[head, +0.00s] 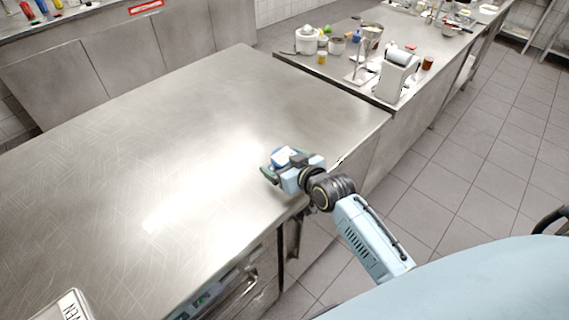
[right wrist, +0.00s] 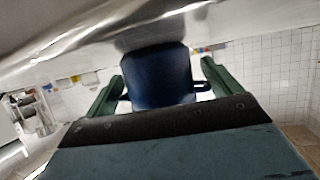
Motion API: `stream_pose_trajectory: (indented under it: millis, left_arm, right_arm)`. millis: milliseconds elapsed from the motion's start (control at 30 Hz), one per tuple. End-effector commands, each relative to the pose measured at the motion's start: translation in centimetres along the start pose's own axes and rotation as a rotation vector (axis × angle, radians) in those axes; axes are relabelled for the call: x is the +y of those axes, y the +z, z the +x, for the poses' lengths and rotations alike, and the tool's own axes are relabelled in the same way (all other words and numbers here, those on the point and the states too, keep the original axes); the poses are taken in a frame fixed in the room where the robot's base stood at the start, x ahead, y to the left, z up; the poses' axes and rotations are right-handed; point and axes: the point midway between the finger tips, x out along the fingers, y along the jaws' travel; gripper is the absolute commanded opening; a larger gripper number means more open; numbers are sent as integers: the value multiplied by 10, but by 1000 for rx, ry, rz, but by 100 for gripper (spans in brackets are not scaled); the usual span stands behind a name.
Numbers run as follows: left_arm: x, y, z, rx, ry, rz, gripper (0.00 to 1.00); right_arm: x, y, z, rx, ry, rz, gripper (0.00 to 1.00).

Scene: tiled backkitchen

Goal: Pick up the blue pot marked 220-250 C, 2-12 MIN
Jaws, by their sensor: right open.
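The blue pot (right wrist: 158,76) shows in the right wrist view as a dark blue body with a small side handle. It sits between the two green fingers of my right gripper (right wrist: 161,80), with gaps beside it. No marking can be read on it. In the head view my right gripper (head: 282,168) is at the right front edge of the steel counter (head: 170,140). A small blue and white shape (head: 287,154) shows at its fingers and seems to be the pot, mostly hidden. My left gripper is not in view.
The counter left of my right gripper is bare. A second counter behind holds a white appliance (head: 397,75), a white cooker (head: 306,40), a yellow jar (head: 322,57) and small items.

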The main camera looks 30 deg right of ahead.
Motion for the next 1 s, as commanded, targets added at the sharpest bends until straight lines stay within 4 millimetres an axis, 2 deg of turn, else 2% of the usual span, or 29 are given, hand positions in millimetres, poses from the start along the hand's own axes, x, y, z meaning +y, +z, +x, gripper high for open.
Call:
stream_pose_trajectory:
  millis: [100,533,800,1000]
  left_arm:
    - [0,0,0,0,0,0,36]
    - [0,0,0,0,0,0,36]
    - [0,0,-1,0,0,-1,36]
    - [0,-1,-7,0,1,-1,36]
  right_arm:
    - [0,0,0,0,0,0,90]
    - [0,0,-1,0,0,0,34]
    - [0,-4,-2,4,0,0,33]
    - [0,-34,-14,8,0,-1,33]
